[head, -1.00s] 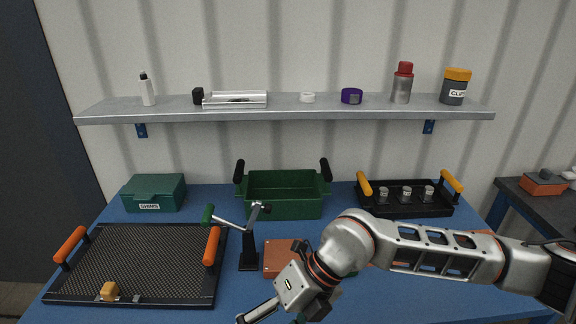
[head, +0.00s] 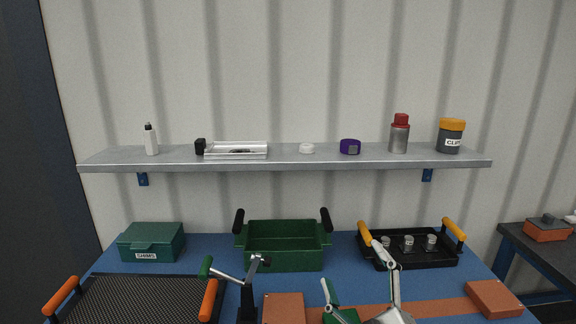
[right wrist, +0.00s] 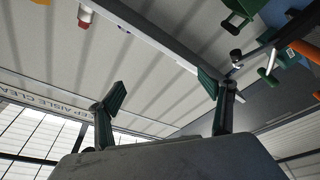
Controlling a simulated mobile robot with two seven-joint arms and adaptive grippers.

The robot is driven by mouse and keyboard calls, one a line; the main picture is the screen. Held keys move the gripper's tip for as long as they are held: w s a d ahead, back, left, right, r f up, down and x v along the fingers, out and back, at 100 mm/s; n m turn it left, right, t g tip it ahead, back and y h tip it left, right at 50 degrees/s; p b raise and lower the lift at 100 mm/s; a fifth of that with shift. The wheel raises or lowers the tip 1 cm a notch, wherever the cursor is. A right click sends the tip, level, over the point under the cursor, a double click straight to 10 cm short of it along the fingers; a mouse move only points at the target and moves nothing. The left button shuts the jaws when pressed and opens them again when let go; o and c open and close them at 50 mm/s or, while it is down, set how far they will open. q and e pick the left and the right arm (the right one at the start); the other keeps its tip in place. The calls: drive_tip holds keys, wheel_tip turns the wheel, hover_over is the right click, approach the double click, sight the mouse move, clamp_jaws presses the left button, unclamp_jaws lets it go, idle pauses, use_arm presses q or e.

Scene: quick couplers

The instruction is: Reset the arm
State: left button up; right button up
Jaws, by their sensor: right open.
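My right gripper (head: 357,272) is at the lower middle of the head view, fingers spread and pointing up, with nothing between them. In the right wrist view the open gripper (right wrist: 162,90) has its two green-padded fingertips wide apart, with wall and shelf behind. Several small silver couplers (head: 409,243) stand in the black tray (head: 442,262) with yellow-orange handles. The right fingertip overlaps that tray's left part in the picture; I cannot tell any contact. My left gripper is not in view.
A green bin (head: 284,258), a green case (head: 152,243), a crank stand (head: 247,303) and a mesh tray (head: 140,298) stand on the blue table. Orange blocks (head: 284,308) lie near the front. A metal shelf (head: 290,165) with bottles and small parts spans the wall above.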

drive_tip(key=s+d+f+m+g+h, duration=0.2)
drive_tip(key=s+d+f+g+h, duration=0.1)
drive_tip(key=d+f, duration=0.5)
drive_tip(key=s+d+f+m+g+h, duration=0.2)
drive_tip(key=s+d+f+g+h, duration=0.15)
drive_tip(key=d+f, duration=0.45)
drive_tip(key=s+d+f+g+h, duration=0.2)
drive_tip(key=s+d+f+g, duration=0.5)
drive_tip(key=s+f, duration=0.6)
drive_tip(key=a+f+m+t+y, duration=0.3)
drive_tip(key=a+f+y, duration=0.4)
drive_tip(key=a+f, duration=0.4)
drive_tip(key=a+t, duration=0.1)
drive_tip(key=a, duration=0.3)
drive_tip(key=shift+s+a+f+p, duration=0.15)
drive_tip(key=shift+f+p, duration=0.2)
drive_tip(key=shift+p, duration=0.05)
